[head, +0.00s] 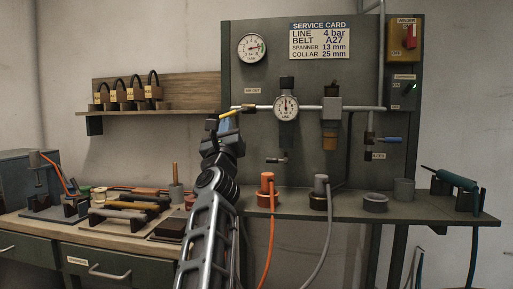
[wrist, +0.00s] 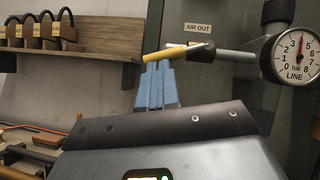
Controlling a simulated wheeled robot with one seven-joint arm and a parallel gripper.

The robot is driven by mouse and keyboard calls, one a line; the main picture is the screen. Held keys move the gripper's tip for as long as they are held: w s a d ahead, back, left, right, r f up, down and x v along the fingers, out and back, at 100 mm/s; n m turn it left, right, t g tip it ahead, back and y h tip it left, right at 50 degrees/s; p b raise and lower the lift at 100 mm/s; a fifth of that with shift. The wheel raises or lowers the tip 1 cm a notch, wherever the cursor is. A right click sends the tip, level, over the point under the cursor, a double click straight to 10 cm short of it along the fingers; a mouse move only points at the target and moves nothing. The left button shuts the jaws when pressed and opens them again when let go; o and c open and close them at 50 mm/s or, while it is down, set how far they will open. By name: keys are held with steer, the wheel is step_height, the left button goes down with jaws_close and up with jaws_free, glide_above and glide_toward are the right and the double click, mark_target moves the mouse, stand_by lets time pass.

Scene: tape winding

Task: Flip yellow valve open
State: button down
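The yellow valve handle (head: 230,113) sits at the left end of the horizontal pipe on the grey panel, below the AIR OUT label. It points left and tilts slightly down at its free end. In the wrist view the yellow handle (wrist: 168,53) runs left from a dark valve body (wrist: 201,49). My gripper (head: 226,124) is just below the handle. In the wrist view its blue fingers (wrist: 158,66) are together, with no clear gap, and their tips are right under the handle. I cannot tell whether they touch it.
The LINE gauge (head: 286,107) is right of the valve on the pipe; its needle points nearly straight up in the wrist view. A shelf with padlocks (head: 133,96) is at the left. Below are a tool-covered bench (head: 70,251) and a narrow ledge with orange and grey hoses.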

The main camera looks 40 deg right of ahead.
steer(key=shift+w+a+r+m+g+h+b, duration=0.15)
steer(key=shift+r+m+g+h+b, duration=0.15)
steer(key=shift+m+g+h+b, duration=0.6)
steer(key=shift+w+a+r+m+g+h+b, duration=0.15)
steer(key=shift+r+m+g+h+b, duration=0.15)
steer(key=shift+m, duration=1.05)
steer(key=shift+w+r+m+g+h+b, duration=0.2)
steer(key=shift+m+g+h+b, duration=0.4)
steer(key=shift+m, duration=0.55)
steer(key=shift+r, duration=0.1)
steer(key=d+f+b+v, duration=0.1)
steer(key=f+b+v, duration=0.1)
steer(key=v, duration=1.1)
steer(key=shift+w+d+b, duration=0.25)
steer(key=shift+d+b, duration=0.05)
steer(key=shift+b, duration=0.1)
steer(key=shift+f, duration=0.15)
